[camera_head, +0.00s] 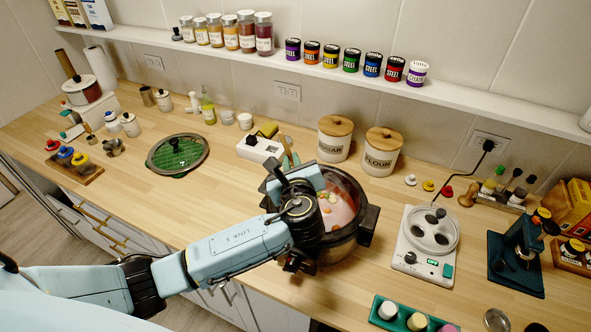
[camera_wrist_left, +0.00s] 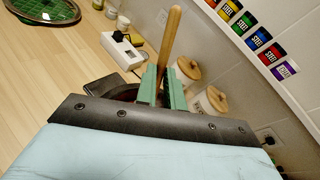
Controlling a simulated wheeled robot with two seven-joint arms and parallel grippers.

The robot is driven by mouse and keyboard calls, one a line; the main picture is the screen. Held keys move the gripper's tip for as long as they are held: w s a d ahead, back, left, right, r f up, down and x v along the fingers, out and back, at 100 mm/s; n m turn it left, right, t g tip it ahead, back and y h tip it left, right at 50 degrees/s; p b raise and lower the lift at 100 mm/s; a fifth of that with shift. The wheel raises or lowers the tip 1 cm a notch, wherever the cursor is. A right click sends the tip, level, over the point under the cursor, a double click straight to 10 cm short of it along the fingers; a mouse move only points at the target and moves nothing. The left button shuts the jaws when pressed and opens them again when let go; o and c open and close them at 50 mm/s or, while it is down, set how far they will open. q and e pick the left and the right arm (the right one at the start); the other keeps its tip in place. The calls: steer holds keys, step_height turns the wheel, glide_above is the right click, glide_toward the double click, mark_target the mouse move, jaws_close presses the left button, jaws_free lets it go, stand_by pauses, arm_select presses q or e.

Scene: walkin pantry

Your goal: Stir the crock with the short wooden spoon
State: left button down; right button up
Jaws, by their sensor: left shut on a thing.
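The crock (camera_head: 352,238), a dark-handled pot with a pinkish stew and several round pieces in it, stands on the wooden counter. My left gripper (camera_head: 290,161) is over the crock's left side, and its wrist hides part of the rim. In the left wrist view, the green fingers of my left gripper (camera_wrist_left: 163,90) are shut on the short wooden spoon (camera_wrist_left: 171,38), whose handle sticks up past them. The spoon's lower end is hidden, so I cannot tell whether it touches the stew. My right gripper is out of view.
The sugar canister (camera_head: 335,140) and flour canister (camera_head: 381,152) stand behind the crock. A white burner-like device (camera_head: 427,240) is to its right. A green tray (camera_head: 400,318) with jars is at the front. A glass lid (camera_head: 178,154) lies left, with bare counter nearby.

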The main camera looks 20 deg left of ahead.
arm_select(q)
steer(key=shift+a+r, duration=0.45)
steer(key=shift+r, duration=0.6)
steer(key=shift+a+r, duration=0.45)
steer(key=shift+r, duration=0.65)
steer(key=shift+a+r, duration=0.45)
steer(key=shift+r, duration=0.6)
step_height(320, 180, up, 5)
glide_above(280, 134)
steer(key=v, duration=0.2)
steer(key=shift+s+f, duration=0.15)
steer(key=shift+f, duration=0.1)
